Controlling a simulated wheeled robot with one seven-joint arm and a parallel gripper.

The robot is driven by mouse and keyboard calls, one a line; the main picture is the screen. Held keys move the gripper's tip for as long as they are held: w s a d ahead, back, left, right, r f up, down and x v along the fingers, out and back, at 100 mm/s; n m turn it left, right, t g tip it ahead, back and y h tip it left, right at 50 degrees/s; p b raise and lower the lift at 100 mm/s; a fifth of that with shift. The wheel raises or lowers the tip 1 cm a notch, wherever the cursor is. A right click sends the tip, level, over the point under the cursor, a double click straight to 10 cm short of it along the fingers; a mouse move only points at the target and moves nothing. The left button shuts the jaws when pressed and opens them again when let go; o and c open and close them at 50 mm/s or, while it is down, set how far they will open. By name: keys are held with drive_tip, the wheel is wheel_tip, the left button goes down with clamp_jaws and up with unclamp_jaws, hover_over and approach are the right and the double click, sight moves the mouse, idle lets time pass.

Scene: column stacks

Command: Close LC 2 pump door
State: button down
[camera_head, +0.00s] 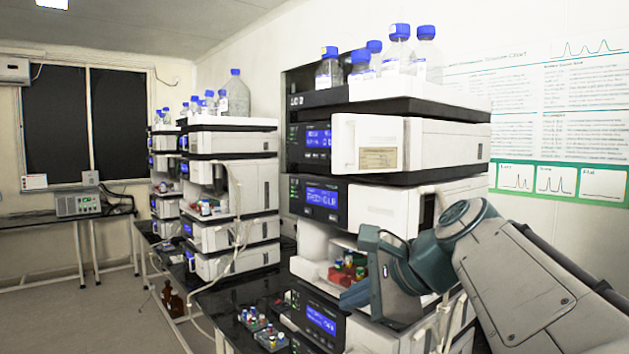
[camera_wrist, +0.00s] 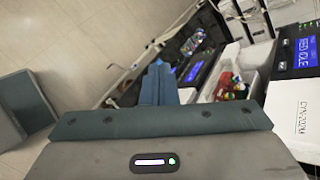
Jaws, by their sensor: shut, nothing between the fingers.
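The near instrument stack marked LC 2 (camera_head: 295,100) stands right of centre in the head view. A white front door (camera_head: 368,135) with a beige label is on its upper module; it sticks out past the panel below and looks swung partly open. I cannot read which module is the pump. My gripper (camera_head: 352,298) is shut and empty, low in front of the stack's open vial compartment, well below that door. In the wrist view the shut fingers (camera_wrist: 159,82) point toward the vial compartment; the upper door is not visible there.
Blue-capped bottles (camera_head: 398,45) stand in a tray on top of the stack. Coloured vials (camera_wrist: 228,85) sit in the open compartment beside my fingers. More vials (camera_head: 268,338) stand on the black bench. Other stacks (camera_head: 232,185) are further left. The floor at left is clear.

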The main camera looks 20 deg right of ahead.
drive_tip(key=s+d+r+m+t+b, duration=0.15)
drive_tip(key=d+r+m+t, duration=0.35)
drive_tip(key=r, duration=0.6)
drive_tip(key=s+d+r+m+t+b, duration=0.1)
drive_tip(key=s+d+r+m+t, duration=0.2)
drive_tip(key=d+r+m, duration=0.65)
drive_tip(key=w+a+r+n+p, duration=0.2)
drive_tip(key=w+a, duration=0.5)
drive_tip(key=w, duration=0.6)
drive_tip(key=shift+a+y, duration=0.3)
drive_tip(key=shift+w, duration=0.15)
